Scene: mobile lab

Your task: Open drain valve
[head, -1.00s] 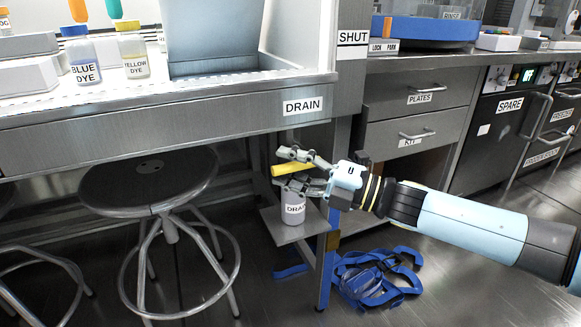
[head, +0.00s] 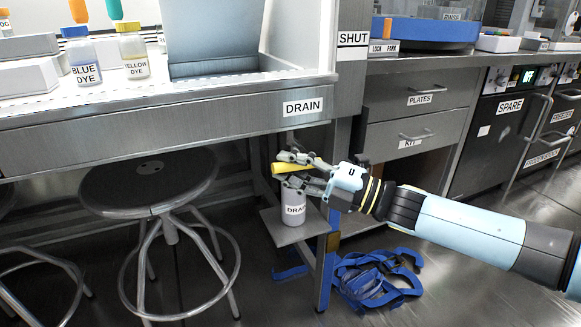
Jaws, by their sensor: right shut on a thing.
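The drain valve's yellow handle (head: 288,168) shows below the bench edge, under the label DRAIN (head: 303,107). It lies roughly level, pointing left. My right gripper (head: 287,170) reaches in from the right and is shut on the yellow handle, with one finger above it and one below. A grey-white bottle labelled DRAIN (head: 293,209) stands on a small shelf (head: 275,224) just under the gripper. The gripper hides the right end of the handle and the top of the bottle. My left gripper is not in view.
A round stool (head: 150,182) stands left of the shelf. Blue straps (head: 372,280) lie on the floor beside the blue bench leg (head: 325,275). Drawers (head: 415,98) stand behind my right arm. Dye bottles (head: 133,52) stand on the bench.

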